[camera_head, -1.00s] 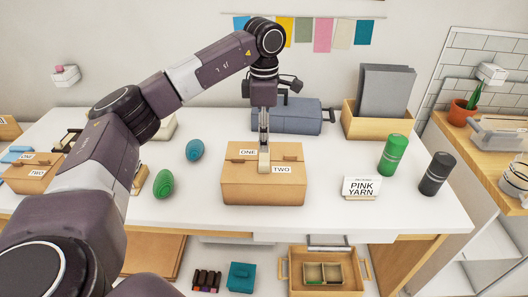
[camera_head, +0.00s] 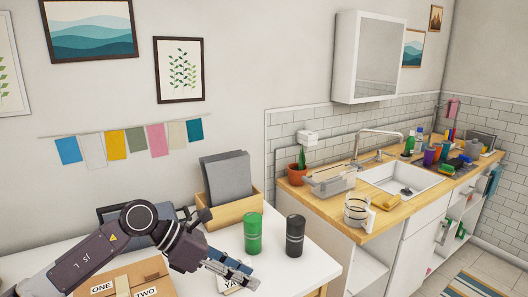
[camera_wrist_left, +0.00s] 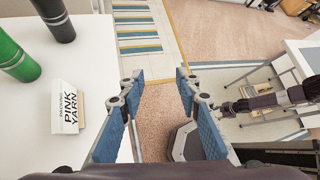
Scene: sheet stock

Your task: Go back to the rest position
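My left gripper (camera_head: 232,275) is at the bottom of the head view, in front of the sign and the table's right part. In the left wrist view its two blue-padded fingers (camera_wrist_left: 163,105) stand apart with nothing between them; floor shows through the gap. The cardboard box (camera_head: 152,270) labelled ONE and TWO is at the bottom left of the head view, partly cut off and apart from the gripper. In the left wrist view a dark arm, apparently my right one, reaches in from the right; its gripper is too small to read.
A green can (camera_head: 253,234) and a black can (camera_head: 295,236) stand on the white table near the gripper. The PINK YARN sign (camera_wrist_left: 66,108) is left of the fingers. A wooden holder (camera_head: 232,212) with grey sheets stands behind. A sink counter (camera_head: 372,215) is at right.

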